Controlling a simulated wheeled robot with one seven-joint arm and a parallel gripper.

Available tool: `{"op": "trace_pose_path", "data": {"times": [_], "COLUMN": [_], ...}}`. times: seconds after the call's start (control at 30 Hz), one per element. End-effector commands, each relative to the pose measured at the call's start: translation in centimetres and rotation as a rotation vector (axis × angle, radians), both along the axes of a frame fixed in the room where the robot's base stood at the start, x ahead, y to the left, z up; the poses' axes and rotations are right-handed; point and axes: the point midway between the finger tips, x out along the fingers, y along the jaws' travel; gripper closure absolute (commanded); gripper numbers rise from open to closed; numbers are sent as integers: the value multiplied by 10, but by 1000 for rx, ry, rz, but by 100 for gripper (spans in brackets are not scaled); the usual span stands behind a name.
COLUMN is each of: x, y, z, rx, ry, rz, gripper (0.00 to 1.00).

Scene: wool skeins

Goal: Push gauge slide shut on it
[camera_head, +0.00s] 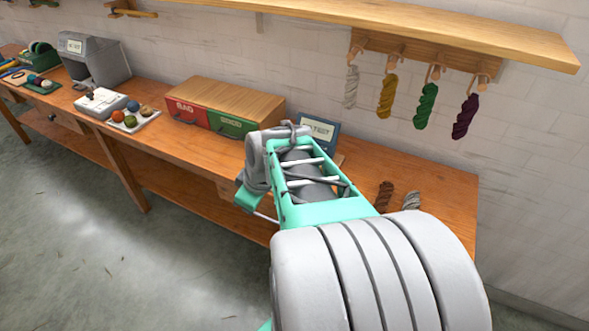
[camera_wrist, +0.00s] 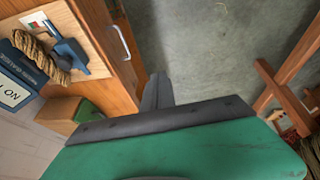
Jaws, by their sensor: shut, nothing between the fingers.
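In the wrist view a blue gauge (camera_wrist: 68,52) with an upright blue part lies on the wooden bench top at the upper left. A tan twisted skein (camera_wrist: 38,52) lies beside it, partly overlapped by or touching it; I cannot tell which. In the head view my arm hides the gauge. My gripper (camera_wrist: 157,92) is shut and empty, pointing past the bench's front edge over the floor, apart from the gauge. In the head view its fingers are hidden behind my wrist.
A blue sign (camera_wrist: 12,88) stands by the skein. A box with red and green drawers (camera_head: 222,107) stands on the bench (camera_head: 455,200). Brown (camera_head: 384,196) and grey (camera_head: 411,201) skeins lie at the right. Several skeins hang under the shelf (camera_head: 450,35). A drawer handle (camera_wrist: 120,42) juts from the bench front.

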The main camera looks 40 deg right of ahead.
Motion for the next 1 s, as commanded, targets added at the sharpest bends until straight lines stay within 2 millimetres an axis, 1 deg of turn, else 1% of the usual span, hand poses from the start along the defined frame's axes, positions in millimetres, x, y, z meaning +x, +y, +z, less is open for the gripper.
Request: {"op": "trace_pose_path", "data": {"times": [0.03, 0.07, 0.1, 0.2, 0.3, 0.37, 0.43, 0.67, 0.77, 0.87, 1.0], "x": [-4, -5, -8, -22, -33, -36, -37, -37, -34, -28, -12], "y": [-38, -56, -80, -128, -155, -163, -166, -165, -165, -165, -165], "z": [9, 9, 11, 12, 13, 13, 13, 12, 9, -1, -24], "rx": [-19, -37, -65, -136, -191, -212, -220, -220, -217, -215, -213], "ry": [-28, -53, -86, -155, -197, -210, -215, -214, -213, -212, -211], "rz": [34, 71, 114, 195, 241, 258, 266, 267, 268, 268, 270], "gripper": [100, 100, 100, 100, 100, 100, 100, 100, 100, 100, 100]}}
